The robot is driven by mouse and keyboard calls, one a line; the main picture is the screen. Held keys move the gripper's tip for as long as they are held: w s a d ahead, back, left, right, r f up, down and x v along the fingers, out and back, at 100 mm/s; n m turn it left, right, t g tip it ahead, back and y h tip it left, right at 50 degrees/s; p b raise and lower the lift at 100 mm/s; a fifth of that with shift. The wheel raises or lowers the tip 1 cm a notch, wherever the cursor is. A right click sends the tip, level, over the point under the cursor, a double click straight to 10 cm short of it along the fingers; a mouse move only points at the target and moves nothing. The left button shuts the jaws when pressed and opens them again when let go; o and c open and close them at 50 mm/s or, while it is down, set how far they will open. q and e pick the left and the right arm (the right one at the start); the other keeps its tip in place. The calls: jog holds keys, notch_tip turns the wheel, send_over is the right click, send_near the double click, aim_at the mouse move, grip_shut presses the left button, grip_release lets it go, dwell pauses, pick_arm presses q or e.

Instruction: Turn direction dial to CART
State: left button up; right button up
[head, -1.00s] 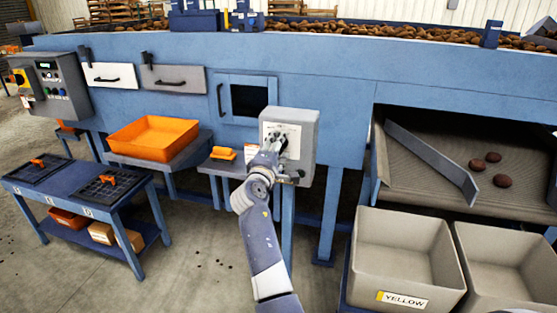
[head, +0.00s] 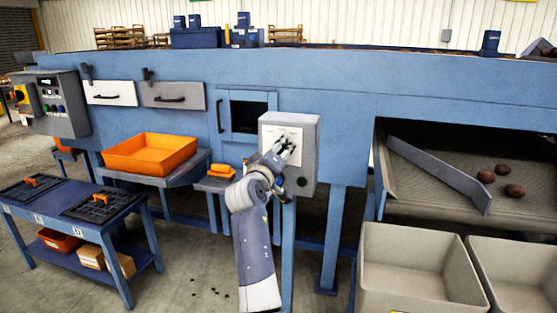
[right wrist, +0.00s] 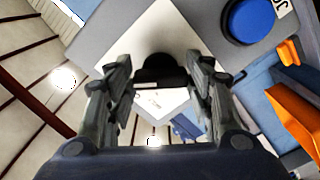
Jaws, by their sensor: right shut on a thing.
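The direction dial (right wrist: 158,70) is a dark knob on the white plate of a grey control box (head: 304,160), mounted on the front of the blue machine. In the head view the dial is hidden by my gripper. My right gripper (head: 284,148) is at the plate. In the right wrist view the fingers of my right gripper (right wrist: 158,88) stand on both sides of the dial and are shut on it. I cannot read the dial's labels or tell which way it points. My left gripper is not in view.
A blue button (right wrist: 248,18) sits beside the plate. An orange tray (head: 151,154) rests on a shelf left of the box. A blue cart (head: 75,215) stands at the lower left. Grey bins (head: 412,268) stand below a chute with potatoes (head: 500,176) at the right.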

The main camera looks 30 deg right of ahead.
jog(key=shift+r+m, duration=0.25)
jog(key=shift+m, duration=0.05)
jog(key=o, duration=0.9)
jog(key=shift+o, duration=0.8)
jog(key=shift+d+f, duration=0.1)
jog(key=shift+f, duration=0.1)
